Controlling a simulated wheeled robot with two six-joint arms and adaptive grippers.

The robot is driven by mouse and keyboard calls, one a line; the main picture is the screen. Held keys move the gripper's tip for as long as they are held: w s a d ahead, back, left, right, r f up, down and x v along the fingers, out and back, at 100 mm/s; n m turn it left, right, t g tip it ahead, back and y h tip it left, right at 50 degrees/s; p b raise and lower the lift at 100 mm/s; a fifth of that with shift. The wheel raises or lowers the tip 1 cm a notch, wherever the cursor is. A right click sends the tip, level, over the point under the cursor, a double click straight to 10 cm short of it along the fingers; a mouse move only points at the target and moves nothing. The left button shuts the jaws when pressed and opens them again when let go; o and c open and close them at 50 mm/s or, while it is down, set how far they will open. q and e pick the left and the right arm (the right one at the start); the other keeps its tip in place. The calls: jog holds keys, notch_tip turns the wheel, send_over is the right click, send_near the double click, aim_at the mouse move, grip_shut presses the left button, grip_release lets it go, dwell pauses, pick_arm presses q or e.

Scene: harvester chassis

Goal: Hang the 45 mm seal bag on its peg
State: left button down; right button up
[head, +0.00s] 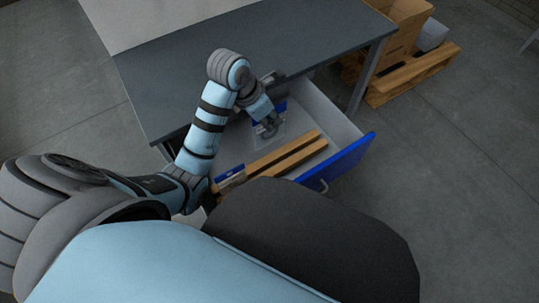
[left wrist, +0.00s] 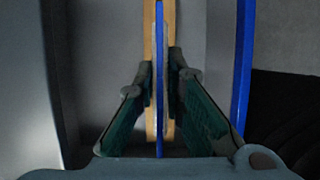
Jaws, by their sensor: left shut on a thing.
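My left gripper (head: 269,129) reaches down into the open drawer. In the left wrist view the left gripper (left wrist: 160,90) is shut on a thin, blue-edged bag (left wrist: 159,60), seen edge-on between its two fingers. In the head view a clear bag with a blue part (head: 281,106) shows beside the gripper, partly hidden by it. A second blue-labelled packet (head: 231,179) lies at the near left end of the drawer. I cannot read a size on either. No peg can be made out. My right gripper is out of view.
The open drawer (head: 346,158) has a blue front and pale walls. Wooden bars (head: 285,155) lie inside it. The grey tabletop (head: 200,75) is above and behind. Cardboard boxes and a wooden pallet (head: 420,75) stand on the floor at the upper right.

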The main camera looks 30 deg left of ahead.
pick_arm(q)
jog(key=b, duration=0.1)
send_over(274, 141)
jog(key=a, duration=0.1)
jog(key=f, duration=0.4)
jog(key=shift+s, duration=0.4)
notch_tip(274, 141, down, 4)
jog(key=shift+r+b, duration=0.25)
jog(key=shift+b, duration=0.7)
notch_tip(274, 141, down, 10)
jog(key=b, duration=0.4)
jog(key=shift+f, duration=0.25)
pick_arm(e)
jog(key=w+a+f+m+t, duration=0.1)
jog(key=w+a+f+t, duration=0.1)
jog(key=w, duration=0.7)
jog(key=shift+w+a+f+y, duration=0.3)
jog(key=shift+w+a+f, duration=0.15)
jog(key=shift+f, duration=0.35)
pick_arm(q)
jog(key=shift+f, duration=0.25)
jog(key=c, duration=1.7)
grip_release()
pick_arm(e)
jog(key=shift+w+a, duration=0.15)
